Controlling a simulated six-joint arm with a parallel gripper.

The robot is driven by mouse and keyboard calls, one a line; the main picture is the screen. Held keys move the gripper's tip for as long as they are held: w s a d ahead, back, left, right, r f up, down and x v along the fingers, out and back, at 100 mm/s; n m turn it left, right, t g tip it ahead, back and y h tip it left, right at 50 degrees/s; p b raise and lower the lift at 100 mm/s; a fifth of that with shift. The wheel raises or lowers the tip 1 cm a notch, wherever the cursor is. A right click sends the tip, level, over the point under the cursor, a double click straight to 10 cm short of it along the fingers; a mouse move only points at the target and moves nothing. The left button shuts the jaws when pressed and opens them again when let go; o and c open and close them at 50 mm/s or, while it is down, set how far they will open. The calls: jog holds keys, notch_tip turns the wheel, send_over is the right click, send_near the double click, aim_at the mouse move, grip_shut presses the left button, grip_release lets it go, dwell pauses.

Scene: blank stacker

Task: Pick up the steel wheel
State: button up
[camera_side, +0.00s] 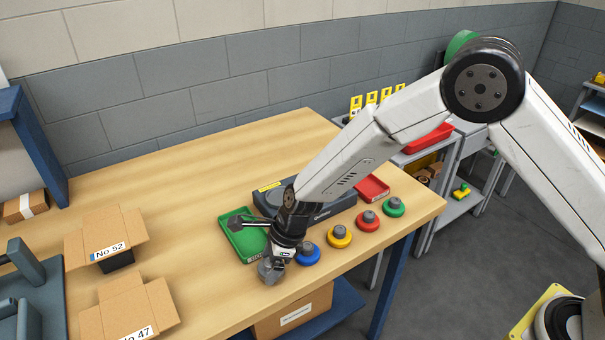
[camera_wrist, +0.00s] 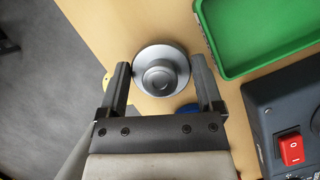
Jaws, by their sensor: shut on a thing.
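The steel wheel (camera_wrist: 160,70) is a round grey disc with a raised hub, between the two fingers of my gripper (camera_wrist: 161,74) in the wrist view. My gripper is shut on its rim from both sides. In the side view the steel wheel (camera_side: 269,272) shows low at the fingertips of my gripper (camera_side: 273,262), close to the front edge of the table. I cannot tell whether it touches the table top.
A blue wheel (camera_side: 308,257) is close beside my gripper, then yellow (camera_side: 339,238), red (camera_side: 367,222) and green (camera_side: 393,208) ones. Behind are a green tray (camera_side: 240,240), a dark device (camera_side: 335,208) and a red tray (camera_side: 372,188). Open cardboard boxes (camera_side: 122,238) stand left.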

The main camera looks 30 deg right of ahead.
jog(key=shift+r, duration=0.5)
jog(key=s+d+r, duration=0.6)
jog(key=s+r, duration=0.5)
jog(key=s, duration=0.1)
jog(key=shift+s, duration=0.3)
dwell(0.8)
